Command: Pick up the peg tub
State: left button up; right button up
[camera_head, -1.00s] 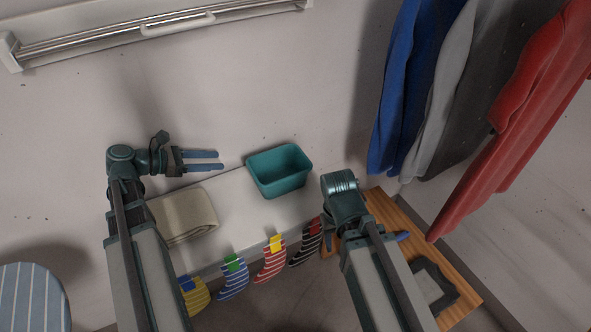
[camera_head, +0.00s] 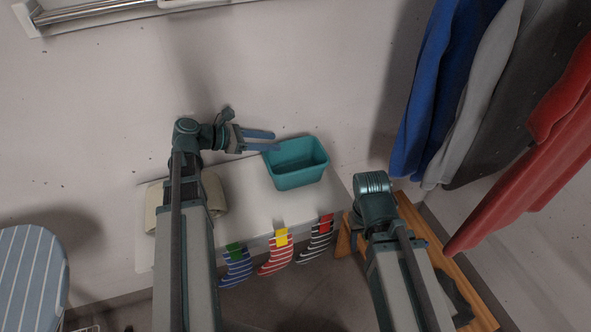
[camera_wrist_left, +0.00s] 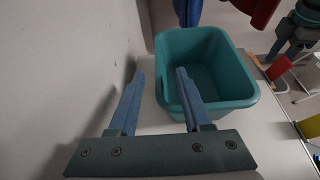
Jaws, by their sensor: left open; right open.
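The peg tub (camera_head: 297,178) is a teal, open-topped, empty-looking tub standing upright on a white shelf (camera_head: 245,205) against the wall. My left gripper (camera_head: 275,141) is open, its two blue fingers reaching right to the tub's left rim. In the left wrist view the tub (camera_wrist_left: 235,101) lies just ahead; one finger of the gripper (camera_wrist_left: 158,80) overlaps the tub's near side and the other is on the wall side, outside it. I cannot tell whether a finger touches the rim. My right gripper is hidden below its wrist in the head view.
A folded beige towel (camera_head: 215,194) lies on the shelf, partly behind my left arm. Striped socks (camera_head: 276,260) hang with coloured pegs along the shelf's front. A wooden bench (camera_head: 462,270) stands at right, below hanging clothes (camera_head: 430,90). A rail (camera_head: 90,10) is on the wall.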

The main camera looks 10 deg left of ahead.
aim_at(287, 141)
pick_arm(q)
jog(key=shift+w+d+f, duration=0.2)
jog(key=shift+w+d, duration=0.1)
jog(key=shift+d, duration=0.1)
jog(key=b+x, duration=0.1)
jog(key=x, duration=0.4)
jog(key=shift+w+d+r+b, duration=0.1)
jog(key=shift+w+d+b, duration=0.05)
jog(key=shift+b, duration=0.25)
jog(key=shift+r, duration=0.1)
grip_shut()
